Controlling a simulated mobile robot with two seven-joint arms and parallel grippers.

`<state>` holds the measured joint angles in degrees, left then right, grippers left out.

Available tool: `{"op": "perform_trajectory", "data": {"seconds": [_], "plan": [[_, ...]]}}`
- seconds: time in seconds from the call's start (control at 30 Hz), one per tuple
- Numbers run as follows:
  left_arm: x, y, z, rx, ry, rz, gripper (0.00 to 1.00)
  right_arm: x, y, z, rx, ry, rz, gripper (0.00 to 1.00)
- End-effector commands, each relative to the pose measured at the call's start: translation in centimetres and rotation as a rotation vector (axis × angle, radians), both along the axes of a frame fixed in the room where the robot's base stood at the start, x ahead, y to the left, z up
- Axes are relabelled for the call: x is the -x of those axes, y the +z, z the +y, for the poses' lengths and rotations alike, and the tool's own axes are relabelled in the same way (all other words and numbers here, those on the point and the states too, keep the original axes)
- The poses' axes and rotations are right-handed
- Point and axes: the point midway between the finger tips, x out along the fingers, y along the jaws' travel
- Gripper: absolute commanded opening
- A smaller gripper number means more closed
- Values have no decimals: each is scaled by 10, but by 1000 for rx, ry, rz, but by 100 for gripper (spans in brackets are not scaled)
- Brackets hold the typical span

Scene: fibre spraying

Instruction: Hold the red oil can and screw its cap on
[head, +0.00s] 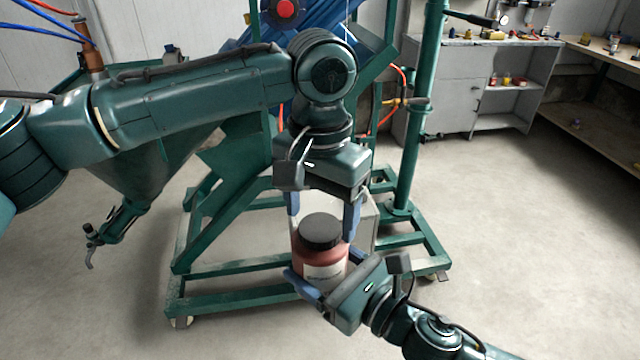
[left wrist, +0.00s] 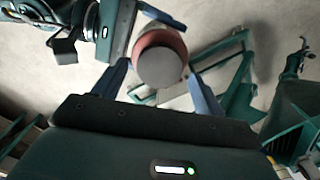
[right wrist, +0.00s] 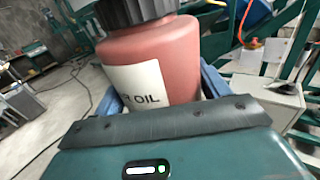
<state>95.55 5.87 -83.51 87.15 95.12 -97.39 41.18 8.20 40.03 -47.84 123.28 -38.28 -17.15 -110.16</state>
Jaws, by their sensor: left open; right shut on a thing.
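The red oil can (head: 321,262) is upright in the head view, with a pale label; in the right wrist view its body (right wrist: 153,62) shows part of the word "OIL". The black cap (head: 320,231) sits on top of the can; it also shows in the left wrist view (left wrist: 160,67) and the right wrist view (right wrist: 135,10). Whether it is tight cannot be told. My right gripper (head: 318,288) is shut around the can's body from the lower right. My left gripper (head: 322,222) points down from above, open, with its fingers apart on either side of the cap.
A green steel frame (head: 225,267) on castors stands behind the can, with a green post (head: 416,110) at its right. A grey cabinet (head: 447,96) and a shelf with small items (head: 600,75) stand at the back right. The floor (head: 540,235) at right is clear.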

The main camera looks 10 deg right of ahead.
Motion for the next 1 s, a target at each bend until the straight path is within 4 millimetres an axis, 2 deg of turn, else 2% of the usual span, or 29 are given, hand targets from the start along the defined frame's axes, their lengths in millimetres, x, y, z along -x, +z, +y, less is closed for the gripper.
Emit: {"op": "perform_trajectory", "data": {"seconds": [0.2,0.47,1.0], "plan": [[0,-16,0,-1,-1,1,71,0,1,0,-1,1,-2,11],[0,-16,0,0,-1,0,71,0,1,0,-1,0,-2,11],[0,-16,0,0,0,0,29,0,1,0,-1,0,-2,11]]}}
